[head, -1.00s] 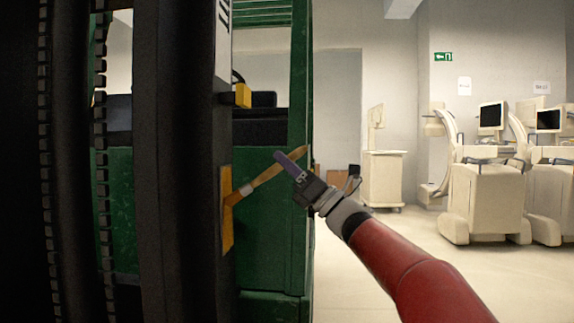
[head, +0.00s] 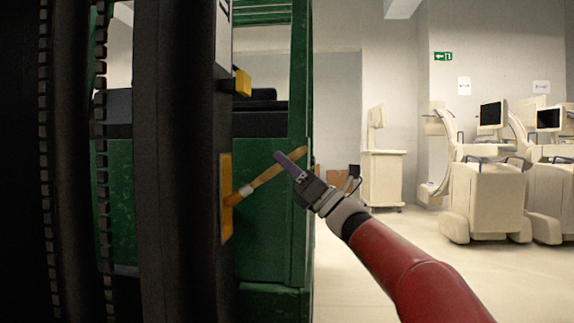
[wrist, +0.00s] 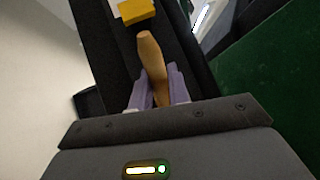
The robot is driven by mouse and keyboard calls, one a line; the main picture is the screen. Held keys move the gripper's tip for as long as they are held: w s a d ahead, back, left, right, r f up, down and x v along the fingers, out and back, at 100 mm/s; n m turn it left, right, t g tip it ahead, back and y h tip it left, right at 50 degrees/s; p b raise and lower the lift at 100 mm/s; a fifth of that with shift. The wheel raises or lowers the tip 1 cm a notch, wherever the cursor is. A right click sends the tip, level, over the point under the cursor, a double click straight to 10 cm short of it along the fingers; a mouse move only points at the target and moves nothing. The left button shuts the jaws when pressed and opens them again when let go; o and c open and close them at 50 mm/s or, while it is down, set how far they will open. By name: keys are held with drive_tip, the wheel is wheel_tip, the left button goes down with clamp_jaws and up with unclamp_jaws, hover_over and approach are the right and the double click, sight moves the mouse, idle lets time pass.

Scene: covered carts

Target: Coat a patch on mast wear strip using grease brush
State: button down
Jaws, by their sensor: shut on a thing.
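The grease brush (head: 266,176) has a wooden handle, a pale ferrule and orange-brown bristles. My gripper (head: 286,157) is shut on its handle in the head view. The brush slants down to the left, and its bristles meet the yellow-orange mast wear strip (head: 227,215) on the side of the dark mast (head: 185,160). Whether they press on it is hard to tell. In the wrist view, the handle end (wrist: 150,50) sticks out between the purple fingers of my gripper (wrist: 158,88); the bristles are hidden there.
A green truck body (head: 265,220) stands close behind the brush. A yellow block (head: 243,83) juts from the mast above the strip. Chains run down the mast at left. White covered carts (head: 485,195) stand at right, with open floor before them.

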drive_tip(key=shift+f, duration=0.15)
drive_tip(key=shift+f+b, duration=1.35)
drive_tip(key=shift+b, duration=0.1)
drive_tip(key=shift+f, duration=0.1)
drive_tip(key=shift+f, duration=1.3)
wheel_tip(320, 180, down, 3)
drive_tip(key=shift+r, duration=0.1)
